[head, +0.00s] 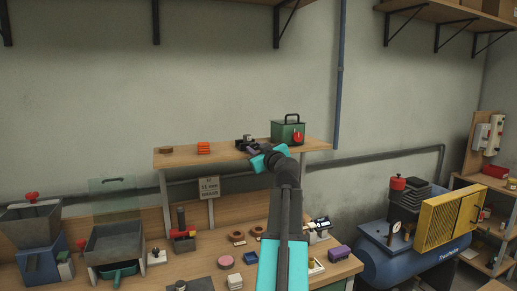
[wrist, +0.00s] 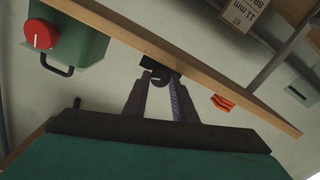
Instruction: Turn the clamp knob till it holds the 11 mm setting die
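A small black clamp (head: 243,142) stands on the raised wooden shelf, left of a green box. In the wrist view, the dark round clamp knob (wrist: 162,75) shows at the shelf edge. My gripper (head: 252,150) is at the clamp. In the wrist view my gripper's two grey-purple fingers (wrist: 162,79) stand apart, with their tips at either side of the knob. I cannot tell whether they press on it. A small grey piece shows at the top of the clamp. I cannot tell whether it is the 11 mm setting die.
The green box (head: 287,132) with a red knob stands right of the clamp, close to my gripper. Orange stacked pieces (head: 203,148) lie left on the shelf (head: 180,157). A sign reading 11 mm (head: 209,187) hangs below. The bench below holds several parts and a hopper (head: 30,220).

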